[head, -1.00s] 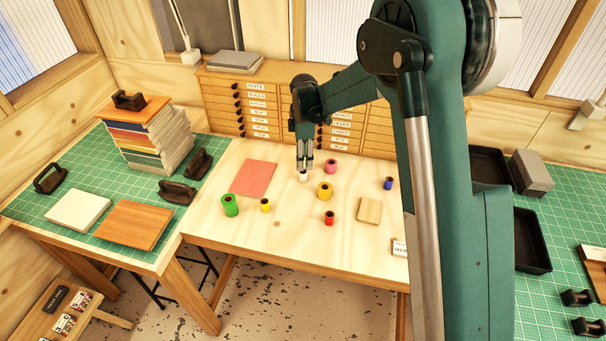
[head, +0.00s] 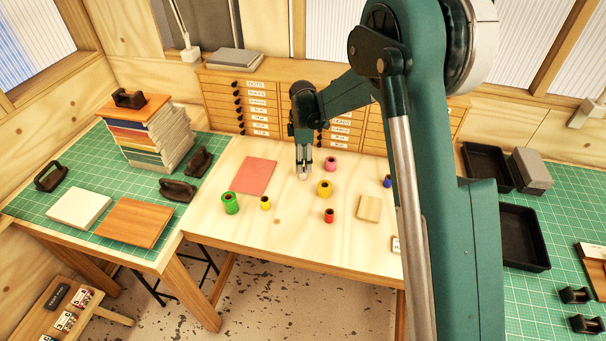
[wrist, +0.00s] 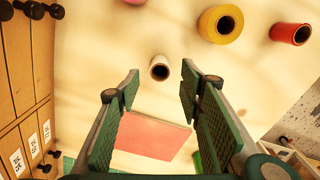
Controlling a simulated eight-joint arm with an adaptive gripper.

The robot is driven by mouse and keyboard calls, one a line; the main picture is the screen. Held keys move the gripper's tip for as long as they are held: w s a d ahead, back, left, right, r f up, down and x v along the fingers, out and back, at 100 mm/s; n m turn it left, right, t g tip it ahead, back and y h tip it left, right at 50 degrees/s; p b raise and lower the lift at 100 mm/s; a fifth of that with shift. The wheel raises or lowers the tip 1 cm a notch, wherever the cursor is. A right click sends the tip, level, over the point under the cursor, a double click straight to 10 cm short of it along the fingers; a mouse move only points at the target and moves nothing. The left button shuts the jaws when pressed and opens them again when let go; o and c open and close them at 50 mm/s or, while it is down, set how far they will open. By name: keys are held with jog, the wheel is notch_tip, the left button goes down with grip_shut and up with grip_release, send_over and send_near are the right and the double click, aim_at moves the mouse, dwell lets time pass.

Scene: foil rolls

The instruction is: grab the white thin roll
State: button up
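The white thin roll (wrist: 159,68) stands upright on the pale wooden table, its dark hollow core facing the wrist camera. In the wrist view it lies in line with the gap between my fingers, around their tips, with clear space on both sides. My gripper (wrist: 159,80) is open and empty, pointing down. In the head view my gripper (head: 303,168) is right over the white roll (head: 303,177), which is mostly hidden by the fingers. I cannot tell exactly how far the tips are above the table.
A yellow roll (head: 324,188), a pink roll (head: 331,164) and a red roll (head: 329,216) stand to the right. A green roll (head: 230,203) and a small yellow roll (head: 265,203) stand front left. A pink sheet (head: 254,176) lies left. Drawers (head: 253,105) stand behind.

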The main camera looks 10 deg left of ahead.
jog(key=shift+f, duration=0.15)
jog(key=shift+f+p, duration=0.5)
jog(key=shift+f, duration=1.95)
jog(key=c, duration=0.8)
